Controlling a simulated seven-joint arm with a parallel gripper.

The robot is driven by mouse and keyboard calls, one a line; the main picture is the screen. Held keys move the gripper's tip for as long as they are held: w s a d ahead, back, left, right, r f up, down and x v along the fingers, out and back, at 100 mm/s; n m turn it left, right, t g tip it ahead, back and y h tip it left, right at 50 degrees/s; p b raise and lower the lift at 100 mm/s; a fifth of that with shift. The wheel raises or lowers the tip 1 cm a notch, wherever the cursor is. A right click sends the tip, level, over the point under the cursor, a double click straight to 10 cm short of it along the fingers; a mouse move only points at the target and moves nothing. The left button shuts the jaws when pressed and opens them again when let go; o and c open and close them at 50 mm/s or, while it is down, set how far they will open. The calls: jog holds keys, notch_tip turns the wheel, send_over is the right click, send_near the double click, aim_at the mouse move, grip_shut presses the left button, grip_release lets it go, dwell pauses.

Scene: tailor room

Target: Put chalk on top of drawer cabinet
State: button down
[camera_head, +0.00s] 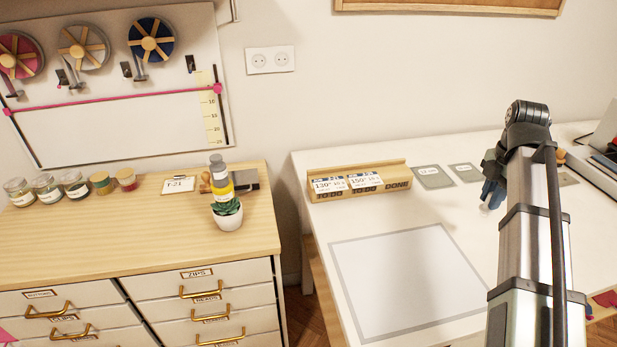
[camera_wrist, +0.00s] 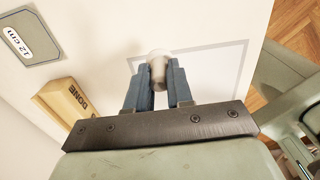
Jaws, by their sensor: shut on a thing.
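My gripper (camera_wrist: 158,82) is shut on a small whitish, rounded piece, the chalk (camera_wrist: 159,64), in the wrist view. The chalk sits between the two blue-grey fingers, over the white table (camera_head: 309,172). In the head view my gripper (camera_head: 489,194) is at the right, partly behind my arm, and a pale bit of the chalk (camera_head: 485,209) shows under it. The drawer cabinet (camera_head: 130,230) stands at the left with a light wooden top, well apart from my gripper.
On the cabinet top stand several jars (camera_head: 75,185), a tag card (camera_head: 178,185), a yellow bottle (camera_head: 219,178) and a potted plant (camera_head: 227,214). Its front middle is clear. A wooden card holder (camera_head: 400,190) and a grey-bordered sheet (camera_head: 405,280) lie on the table. A gap separates table and cabinet.

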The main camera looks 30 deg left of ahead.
jog(key=w+a+n, duration=0.2)
jog(key=a+n, duration=0.1)
jog(key=a, duration=1.9)
jog(key=n, duration=0.9)
send_over(191, 201)
notch_tip(191, 201, down, 3)
jog(key=shift+f, duration=4.55)
jog(key=shift+f, duration=0.2)
jog(key=c, duration=1)
grip_release()
notch_tip(191, 201, up, 12)
jog(key=shift+r, duration=0.25)
